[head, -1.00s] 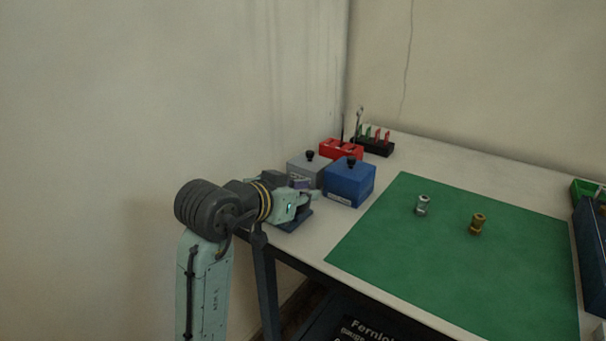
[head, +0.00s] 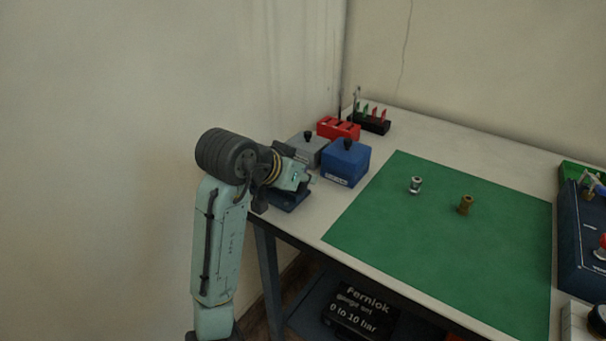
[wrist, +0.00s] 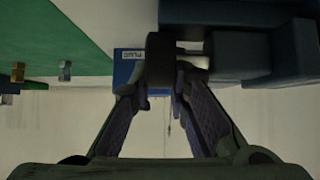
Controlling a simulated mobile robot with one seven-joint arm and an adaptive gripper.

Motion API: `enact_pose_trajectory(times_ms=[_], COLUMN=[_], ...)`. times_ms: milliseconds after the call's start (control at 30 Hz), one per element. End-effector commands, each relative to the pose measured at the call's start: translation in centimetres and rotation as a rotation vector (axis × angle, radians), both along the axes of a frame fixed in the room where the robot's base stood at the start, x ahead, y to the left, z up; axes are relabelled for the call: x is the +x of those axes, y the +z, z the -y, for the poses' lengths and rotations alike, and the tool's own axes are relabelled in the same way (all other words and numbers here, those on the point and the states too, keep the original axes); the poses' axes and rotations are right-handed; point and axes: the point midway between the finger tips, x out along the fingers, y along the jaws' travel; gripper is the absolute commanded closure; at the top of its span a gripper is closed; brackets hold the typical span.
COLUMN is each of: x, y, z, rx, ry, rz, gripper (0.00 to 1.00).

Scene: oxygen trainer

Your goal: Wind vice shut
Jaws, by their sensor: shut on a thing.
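The dark blue vice (head: 289,198) sits at the near left corner of the table, mostly behind my arm and gripper in the head view. In the wrist view the vice body (wrist: 240,55) fills the upper right, with a short bright screw running to a black handle part (wrist: 161,62). My gripper (wrist: 160,88) has its two fingers closed in on this black part; it also shows over the vice in the head view (head: 303,178). The finger contact is dark, and the vice's jaw gap is not clear.
A blue lidded box (head: 345,167) and a grey box (head: 308,150) stand close behind the vice. The green mat (head: 440,245) carries a silver fitting (head: 415,186) and a brass fitting (head: 466,205). The wall is close on the left.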

Motion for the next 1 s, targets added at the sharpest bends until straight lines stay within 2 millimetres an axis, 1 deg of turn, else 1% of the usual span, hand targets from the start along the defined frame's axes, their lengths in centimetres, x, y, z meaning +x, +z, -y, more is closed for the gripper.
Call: enact_pose_trajectory(times_ms=[33,67,167,433,567,667,900,1000], x=[-0.2,-0.2,-0.2,-0.1,-0.6,-1.6,-4.9,-6.1], y=[-0.2,-0.2,-0.2,-0.1,0.6,1.6,4.9,6.0], z=[0.3,0.3,0.3,0.1,-0.3,-1.1,-3.6,-4.4], rx=[0.001,0.001,0.001,0.000,0.000,0.000,0.003,0.004], ry=[-0.010,-0.010,-0.010,-0.004,-0.004,-0.002,0.000,-0.001], rz=[-0.006,-0.006,-0.006,-0.002,0.000,0.001,0.002,-0.001], gripper=[1.00,0.82,0.75,0.75,0.75,0.75,0.75,0.75])
